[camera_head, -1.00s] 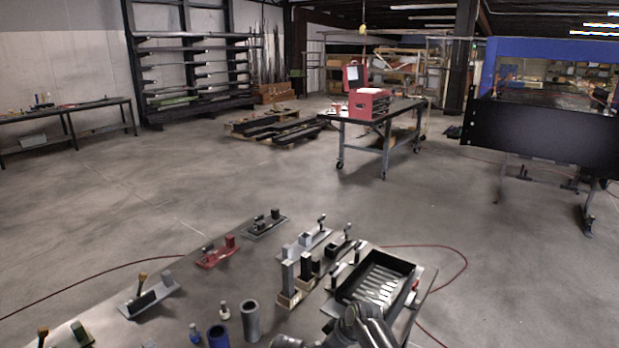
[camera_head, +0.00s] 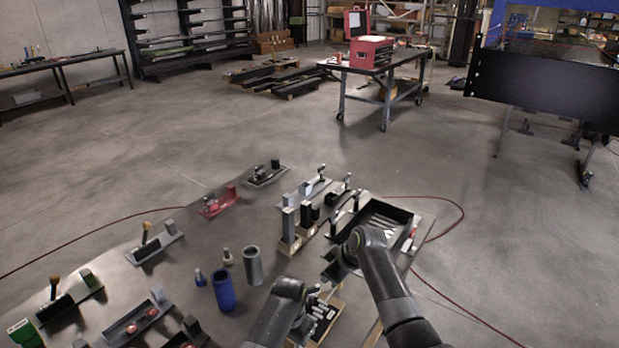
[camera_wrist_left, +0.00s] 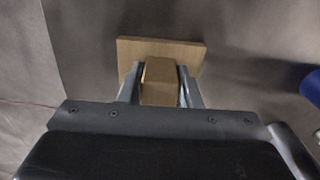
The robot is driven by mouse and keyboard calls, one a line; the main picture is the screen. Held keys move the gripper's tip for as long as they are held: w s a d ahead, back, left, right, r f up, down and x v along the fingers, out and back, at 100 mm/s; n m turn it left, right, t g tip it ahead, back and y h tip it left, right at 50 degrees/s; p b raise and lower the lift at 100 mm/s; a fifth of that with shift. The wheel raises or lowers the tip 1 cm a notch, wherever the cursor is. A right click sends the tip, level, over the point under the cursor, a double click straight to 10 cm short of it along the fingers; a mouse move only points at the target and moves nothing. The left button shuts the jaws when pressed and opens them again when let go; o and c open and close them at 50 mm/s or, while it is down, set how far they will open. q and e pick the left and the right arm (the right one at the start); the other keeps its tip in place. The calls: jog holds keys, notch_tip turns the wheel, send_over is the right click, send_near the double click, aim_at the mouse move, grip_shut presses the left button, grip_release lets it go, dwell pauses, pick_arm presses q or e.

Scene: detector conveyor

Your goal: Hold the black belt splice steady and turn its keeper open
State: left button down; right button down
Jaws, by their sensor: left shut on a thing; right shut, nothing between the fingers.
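In the left wrist view my left gripper (camera_wrist_left: 159,84) is shut on a tan block (camera_wrist_left: 159,82), with a flat tan board (camera_wrist_left: 190,52) just behind it. My left forearm comes in at the bottom of the head view; its fingertips are hidden there. My right gripper (camera_head: 333,272) is shut and empty beside the black tray, partly hidden by its own wrist. A dark piece (camera_head: 266,173) on a plate at the table's far edge may be the black belt splice; I cannot tell for sure, nor see how its keeper is set.
A black tray (camera_head: 404,222) of metal parts lies beside my right arm. A red fixture (camera_head: 219,201), blue cup (camera_head: 226,290), grey tube (camera_head: 253,266) and upright posts (camera_head: 288,226) crowd the table. A board of dark parts (camera_head: 324,318) lies between my arms.

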pick_arm(q)
jog(key=c, duration=1)
grip_release()
jog(key=shift+o, duration=0.2)
